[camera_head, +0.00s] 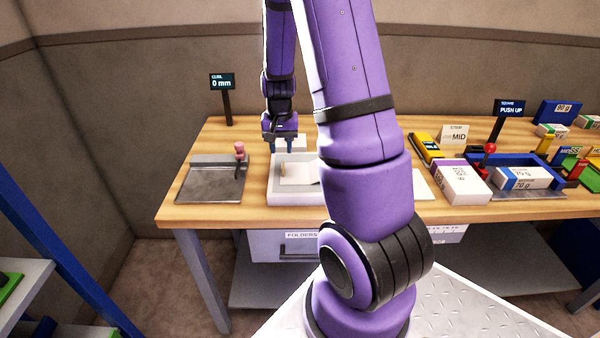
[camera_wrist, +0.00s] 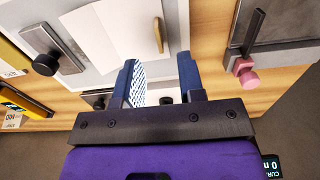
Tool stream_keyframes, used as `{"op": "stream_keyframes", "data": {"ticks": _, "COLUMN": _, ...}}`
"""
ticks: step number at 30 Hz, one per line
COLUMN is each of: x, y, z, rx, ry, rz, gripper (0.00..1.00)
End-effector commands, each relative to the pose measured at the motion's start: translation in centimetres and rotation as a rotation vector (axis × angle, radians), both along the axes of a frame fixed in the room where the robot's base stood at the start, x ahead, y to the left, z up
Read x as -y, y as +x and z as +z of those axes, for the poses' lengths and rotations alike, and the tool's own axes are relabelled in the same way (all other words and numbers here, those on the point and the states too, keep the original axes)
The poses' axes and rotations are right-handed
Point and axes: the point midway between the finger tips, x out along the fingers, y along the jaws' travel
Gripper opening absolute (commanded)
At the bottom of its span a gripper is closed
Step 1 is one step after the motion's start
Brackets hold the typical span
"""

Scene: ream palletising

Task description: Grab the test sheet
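A white sheet, apparently the test sheet (camera_head: 296,170), lies in a shallow white tray (camera_head: 290,198) on the table. In the wrist view the sheet (camera_wrist: 108,28) looks creased or raised along one line, and a small tan handle-like piece (camera_wrist: 159,36) lies by its edge. My gripper (camera_head: 284,147) is over the back of the tray, pointing down. In the wrist view its blue fingers are apart (camera_wrist: 160,82), with white surface seen between them and no object clearly held. My arm hides the tray's right side in the head view.
Left of the tray is a metal plate (camera_head: 205,184) with a pink knob (camera_head: 240,150) and a "0 mm" curl display (camera_head: 223,82). To the right are a wrapped ream (camera_head: 463,186), a yellow device (camera_head: 425,147) and a blue press tray (camera_head: 535,190). A folders drawer (camera_head: 275,246) is below.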

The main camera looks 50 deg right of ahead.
Motion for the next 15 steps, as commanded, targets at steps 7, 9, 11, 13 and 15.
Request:
{"op": "stream_keyframes", "data": {"ticks": 7, "x": 0.0, "y": 0.0, "z": -2.7, "rx": -0.001, "ry": 0.001, "rz": 0.000, "gripper": 0.36}}
{"op": "stream_keyframes", "data": {"ticks": 9, "x": 0.0, "y": 0.0, "z": -3.0, "rx": -0.001, "ry": 0.001, "rz": 0.000, "gripper": 0.36}}
{"op": "stream_keyframes", "data": {"ticks": 11, "x": 0.1, "y": 0.0, "z": -3.3, "rx": -0.001, "ry": 0.001, "rz": 0.000, "gripper": 0.36}}
{"op": "stream_keyframes", "data": {"ticks": 13, "x": 0.3, "y": 0.1, "z": -3.9, "rx": -0.001, "ry": 0.001, "rz": 0.000, "gripper": 0.36}}
{"op": "stream_keyframes", "data": {"ticks": 15, "x": 0.6, "y": 0.2, "z": -4.8, "rx": -0.002, "ry": 0.002, "rz": -0.002, "gripper": 0.36}}
